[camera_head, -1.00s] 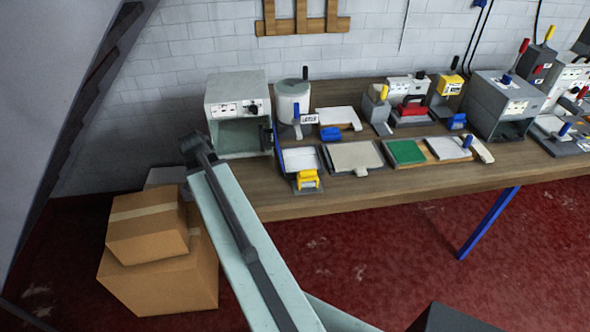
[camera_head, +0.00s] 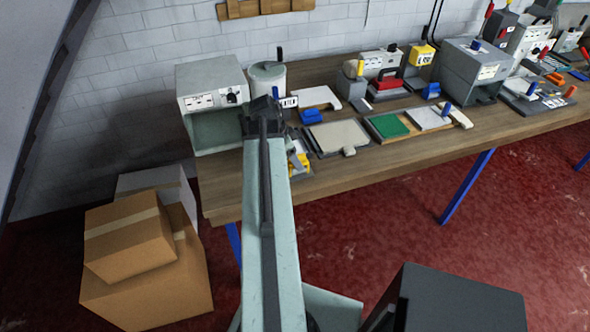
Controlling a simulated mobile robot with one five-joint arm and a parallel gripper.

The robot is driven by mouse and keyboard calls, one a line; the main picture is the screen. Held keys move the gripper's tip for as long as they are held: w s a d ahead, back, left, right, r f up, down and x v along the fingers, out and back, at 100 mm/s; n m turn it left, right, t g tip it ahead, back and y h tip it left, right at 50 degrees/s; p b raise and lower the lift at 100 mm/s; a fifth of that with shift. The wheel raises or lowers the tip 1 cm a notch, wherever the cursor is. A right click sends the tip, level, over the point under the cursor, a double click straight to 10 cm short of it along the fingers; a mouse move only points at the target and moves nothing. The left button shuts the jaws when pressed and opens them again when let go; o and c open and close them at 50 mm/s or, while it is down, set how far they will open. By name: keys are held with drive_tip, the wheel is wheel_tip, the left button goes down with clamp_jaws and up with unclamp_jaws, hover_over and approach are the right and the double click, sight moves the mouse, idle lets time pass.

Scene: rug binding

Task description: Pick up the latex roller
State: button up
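A white pot (camera_head: 268,77) with a dark upright handle and a small lettered label (camera_head: 290,102) stands on the wooden bench, right of the grey box machine. A yellow part (camera_head: 299,163), which may be the latex roller, shows just right of my arm at the bench's front; my arm hides much of it and its tray. A blue piece (camera_head: 311,116) lies by a white pad; I cannot tell for sure which item is the roller. My gripper (camera_head: 262,112) is at the arm's dark far end, in front of the grey machine and pot. Its fingers cannot be made out.
The grey box machine (camera_head: 211,92) stands at the bench's left end. A beige pad (camera_head: 338,137), a green pad (camera_head: 390,125) and several tools lie to the right. Cardboard boxes (camera_head: 150,285) are stacked on the floor at left.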

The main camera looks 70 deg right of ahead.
drive_tip(key=b+x, duration=0.4)
drive_tip(key=x, duration=0.1)
drive_tip(key=shift+s+f+b, duration=0.1)
drive_tip(key=shift+s+b, duration=0.1)
drive_tip(key=shift+b, duration=0.2)
drive_tip(key=shift+r, duration=0.2)
clamp_jaws()
wheel_tip(320, 180, up, 10)
drive_tip(key=p, duration=1)
drive_tip(key=shift+r+p, duration=0.15)
drive_tip(key=shift+p, duration=0.2)
